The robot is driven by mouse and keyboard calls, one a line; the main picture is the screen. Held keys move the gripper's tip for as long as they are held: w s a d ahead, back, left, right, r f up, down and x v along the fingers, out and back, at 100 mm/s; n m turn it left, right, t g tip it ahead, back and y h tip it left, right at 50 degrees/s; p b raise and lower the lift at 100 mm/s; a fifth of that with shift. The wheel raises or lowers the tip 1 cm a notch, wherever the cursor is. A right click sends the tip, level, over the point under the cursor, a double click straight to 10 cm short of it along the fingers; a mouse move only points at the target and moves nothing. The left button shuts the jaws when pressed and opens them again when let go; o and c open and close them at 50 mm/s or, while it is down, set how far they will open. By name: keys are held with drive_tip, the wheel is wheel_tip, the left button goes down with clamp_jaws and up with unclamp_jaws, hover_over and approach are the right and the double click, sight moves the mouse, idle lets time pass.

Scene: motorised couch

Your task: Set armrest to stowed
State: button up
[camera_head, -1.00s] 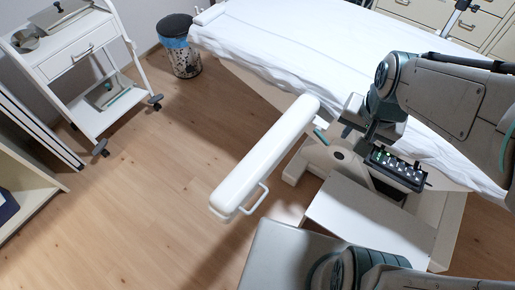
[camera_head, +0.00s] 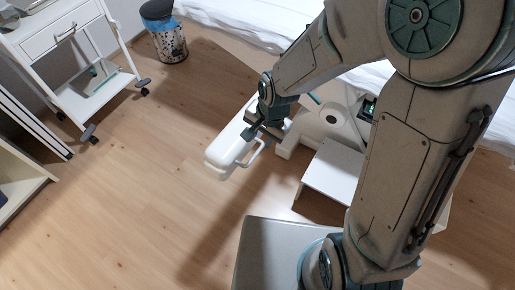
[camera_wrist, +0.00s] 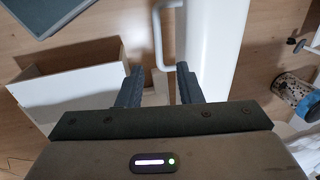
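The white padded armrest (camera_head: 222,155) sticks out from the side of the couch over the floor. A thin white loop handle (camera_head: 253,157) is on its side near the outer end. My gripper (camera_head: 262,136) is over the armrest, close to the handle, and my arm hides the armrest's inner part. In the wrist view the armrest (camera_wrist: 216,45) runs along the right, and the handle (camera_wrist: 157,35) lies ahead of the gap between my two spread fingers (camera_wrist: 160,85). My gripper is open; I cannot tell whether it touches the handle.
The couch (camera_head: 230,25) with a white sheet is at the back. A white step (camera_head: 330,172) stands at its base. A trolley (camera_head: 62,40) and a bin (camera_head: 165,38) are at the upper left. The wooden floor left of the armrest is clear.

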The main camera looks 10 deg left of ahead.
sight(257, 151)
drive_tip(key=f, duration=0.5)
drive_tip(key=a+f+b, duration=0.1)
drive_tip(key=f, duration=0.1)
drive_tip(key=shift+w+f, duration=0.25)
drive_tip(key=shift+w, duration=0.1)
drive_tip(key=shift+a, duration=0.1)
clamp_jaws()
